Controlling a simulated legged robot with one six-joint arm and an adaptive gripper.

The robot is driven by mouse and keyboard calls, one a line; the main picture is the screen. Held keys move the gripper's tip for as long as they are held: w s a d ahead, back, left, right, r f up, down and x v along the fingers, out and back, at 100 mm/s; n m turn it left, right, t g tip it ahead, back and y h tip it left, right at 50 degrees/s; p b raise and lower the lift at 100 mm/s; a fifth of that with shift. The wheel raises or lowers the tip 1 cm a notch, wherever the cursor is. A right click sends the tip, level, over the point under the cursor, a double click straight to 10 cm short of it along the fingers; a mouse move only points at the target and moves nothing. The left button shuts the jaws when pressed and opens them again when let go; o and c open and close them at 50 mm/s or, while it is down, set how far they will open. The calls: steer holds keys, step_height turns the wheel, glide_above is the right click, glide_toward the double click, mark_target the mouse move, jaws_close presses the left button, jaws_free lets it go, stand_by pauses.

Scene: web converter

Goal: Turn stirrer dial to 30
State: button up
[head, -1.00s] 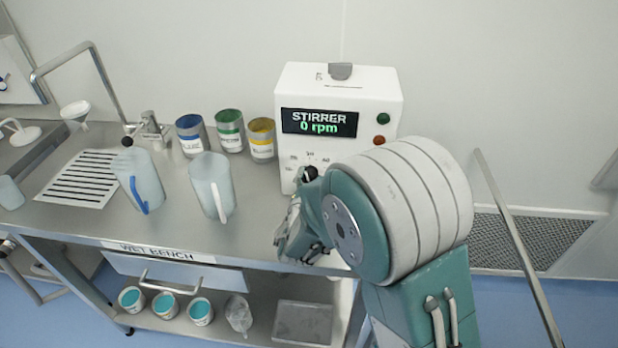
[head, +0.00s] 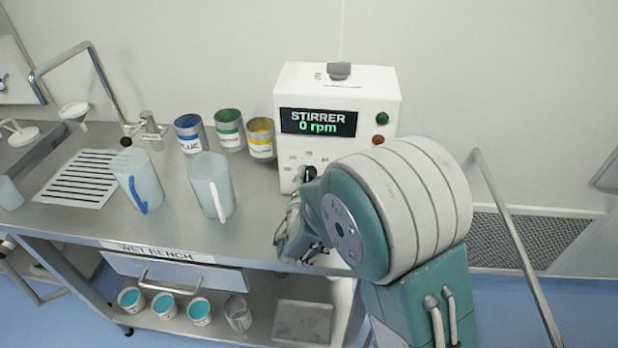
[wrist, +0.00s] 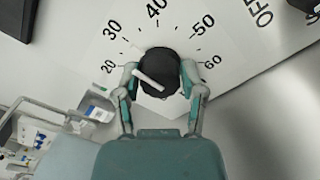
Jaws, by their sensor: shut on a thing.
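The white stirrer unit (head: 385,90) stands on the bench, and its display (head: 318,122) reads "STIRRER 0 rpm". Its black dial (wrist: 172,62) shows in the wrist view, below a printed scale from 20 to 60. The white pointer bar (wrist: 150,80) on the dial lies tilted, its upper-left end facing between 20 and 30. My gripper (wrist: 158,80) is shut on the dial, one finger on each side. In the head view the dial (head: 308,173) is partly hidden by my gripper and arm.
A green button (head: 382,118) and a red-orange button (head: 378,140) sit right of the display. Yellow (head: 261,148), green (head: 229,140) and blue (head: 190,148) cans stand left of the unit. Two pitchers (head: 207,180) stand nearer the front. A metal rail (head: 515,250) runs at right.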

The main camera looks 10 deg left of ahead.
steer(key=o, duration=1.1)
steer(key=shift+w+d, duration=0.1)
steer(key=shift+d, duration=0.1)
steer(key=shift+o, duration=0.2)
steer(key=shift+a, duration=0.1)
steer(key=shift+s, duration=0.35)
steer(key=s, duration=0.7)
steer(key=s+d, duration=0.1)
steer(key=s, duration=0.3)
steer(key=shift+s, duration=0.25)
steer(key=shift+r, duration=0.1)
